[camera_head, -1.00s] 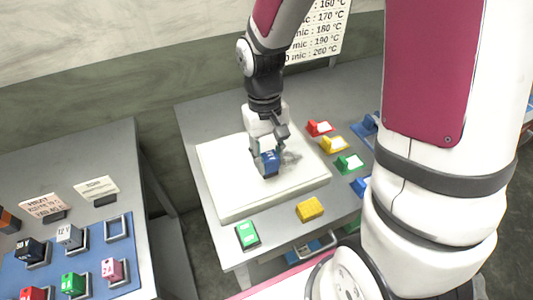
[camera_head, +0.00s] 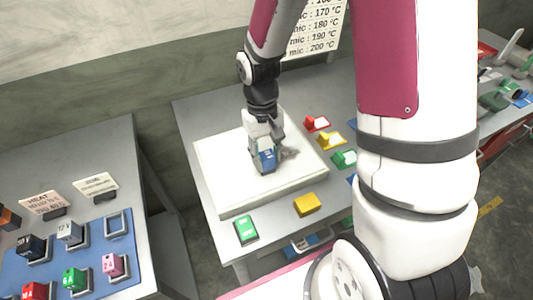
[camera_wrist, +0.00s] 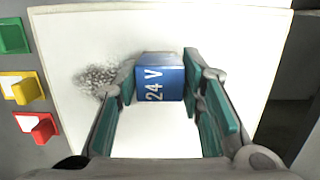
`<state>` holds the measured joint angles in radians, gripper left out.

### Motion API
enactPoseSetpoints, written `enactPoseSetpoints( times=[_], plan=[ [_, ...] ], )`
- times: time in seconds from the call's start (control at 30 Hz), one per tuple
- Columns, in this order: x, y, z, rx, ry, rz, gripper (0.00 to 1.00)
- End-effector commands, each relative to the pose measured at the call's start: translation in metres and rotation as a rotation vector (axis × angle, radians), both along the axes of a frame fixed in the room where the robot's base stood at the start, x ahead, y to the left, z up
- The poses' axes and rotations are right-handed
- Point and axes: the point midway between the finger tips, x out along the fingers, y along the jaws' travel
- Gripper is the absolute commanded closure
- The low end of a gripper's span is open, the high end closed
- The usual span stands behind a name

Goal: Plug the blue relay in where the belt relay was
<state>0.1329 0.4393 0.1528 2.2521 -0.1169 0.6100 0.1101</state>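The blue relay (camera_head: 265,160), marked 24 V, is at the white pad (camera_head: 222,193) on the middle table. In the wrist view the blue relay (camera_wrist: 158,84) sits between my two fingers, with a finger against each side. My gripper (camera_head: 264,150) appears shut on it, pointing down; whether the relay's base touches the pad cannot be told. The blue relay panel (camera_head: 125,250) is on the left table. One frame-like socket (camera_head: 117,226) at its back right is empty.
Dark (camera_head: 31,248), grey (camera_head: 70,233), green (camera_head: 74,279) and pink (camera_head: 112,264) relays fill other sockets. Two signs stand behind the panel. A green block (camera_head: 246,230) and a yellow block (camera_head: 306,204) lie in front of the pad. A gap separates the tables.

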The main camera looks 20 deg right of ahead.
Motion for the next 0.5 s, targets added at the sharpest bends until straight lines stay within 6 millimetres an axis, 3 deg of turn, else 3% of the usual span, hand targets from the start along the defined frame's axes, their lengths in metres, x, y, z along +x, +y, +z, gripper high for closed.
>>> enactPoseSetpoints(
  times=[0.37, 0.5],
  plan=[
    [0.000, 0.000, 0.002, 0.000, -0.001, 0.000, 0.47],
    [0.003, 0.000, 0.012, 0.000, -0.006, -0.001, 0.47]
  ],
)
